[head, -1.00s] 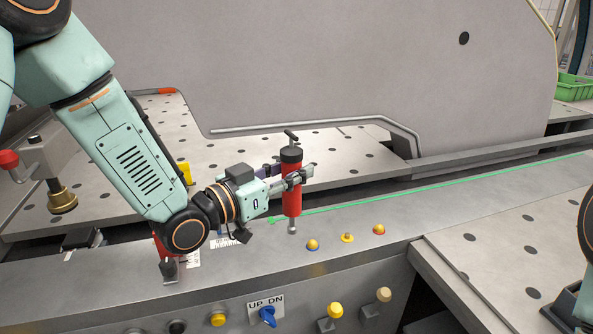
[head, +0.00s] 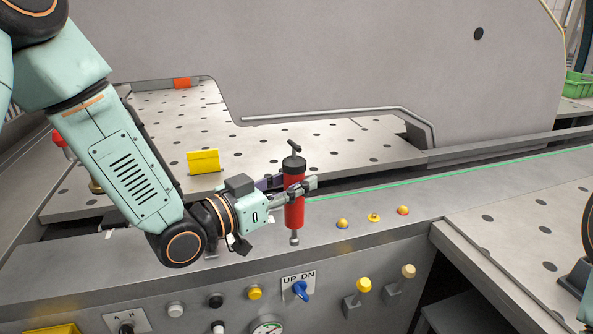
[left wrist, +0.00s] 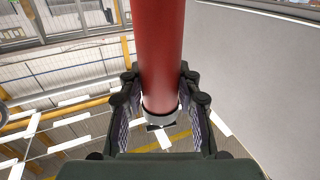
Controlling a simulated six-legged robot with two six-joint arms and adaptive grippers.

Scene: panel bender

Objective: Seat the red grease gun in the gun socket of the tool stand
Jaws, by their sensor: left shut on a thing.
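The red grease gun (head: 294,209) has a black cap and a black T-handle on top and a small metal tip at its lower end. It is nearly upright, tilted slightly, over the machine's front ledge. My left gripper (head: 305,187) is shut around the gun's body in the head view. In the left wrist view the red barrel (left wrist: 158,45) runs between the two dark fingers (left wrist: 160,110). Whether the tip touches the ledge cannot be told. The tool stand and its gun socket are not recognisable in these views. My right gripper is not in view.
The grey ledge carries several small coloured buttons (head: 374,217) right of the gun. Knobs, levers and an UP/DN switch (head: 300,289) sit on the front panel. A yellow block (head: 203,161) stands on the perforated table behind. A perforated plate (head: 520,245) lies at right.

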